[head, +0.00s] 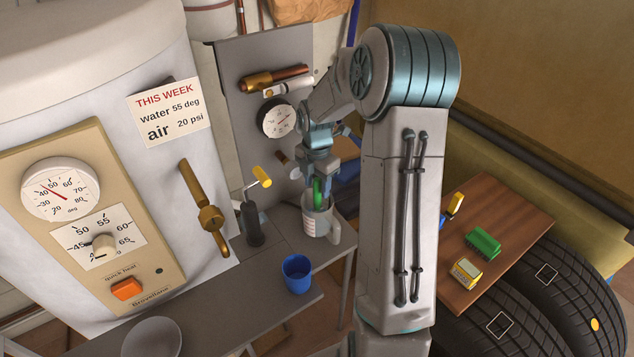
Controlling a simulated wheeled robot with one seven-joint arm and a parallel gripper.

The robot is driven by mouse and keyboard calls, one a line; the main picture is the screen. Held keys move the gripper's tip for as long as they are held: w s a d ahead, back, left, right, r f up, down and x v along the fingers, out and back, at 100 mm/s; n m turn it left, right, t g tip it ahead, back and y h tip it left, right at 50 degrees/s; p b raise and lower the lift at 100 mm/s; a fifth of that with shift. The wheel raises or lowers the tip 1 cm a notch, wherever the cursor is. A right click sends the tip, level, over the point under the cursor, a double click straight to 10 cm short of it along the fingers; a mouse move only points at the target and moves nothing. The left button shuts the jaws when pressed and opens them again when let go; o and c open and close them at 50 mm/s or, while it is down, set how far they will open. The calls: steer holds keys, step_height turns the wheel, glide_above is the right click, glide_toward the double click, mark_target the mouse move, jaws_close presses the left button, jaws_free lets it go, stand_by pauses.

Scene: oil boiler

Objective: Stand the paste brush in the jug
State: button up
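The jug (322,228) is pale grey with red markings on its side and a white handle on the right. It stands upright on the grey bench. My gripper (319,188) points down just above the jug's mouth. Its fingers lie on both sides of an upright green handle, which I take to be the paste brush (318,192), and look shut on it. The lower end of the brush is hidden at or inside the jug's rim, so I cannot tell whether it touches the bottom.
A blue cup (297,273) stands in front of the jug. A dark pump-like tool (252,222) with a yellow grip stands to its left. A grey bowl (152,337) is nearer. The boiler (95,190) fills the left. A wooden board (490,235) with small items lies right.

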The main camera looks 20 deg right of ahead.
step_height(320, 180, up, 14)
stand_by(0.6)
steer(key=shift+f, duration=0.1)
stand_by(0.8)
steer(key=s+a+m+t, duration=0.1)
steer(key=s+a+m, duration=0.4)
steer(key=s+m, duration=0.6)
steer(key=s+a+m+t, duration=0.2)
steer(key=s+a+m, duration=0.3)
steer(key=s+m, duration=0.6)
steer(key=shift+s+a, duration=0.35)
steer(key=shift+s, duration=0.6)
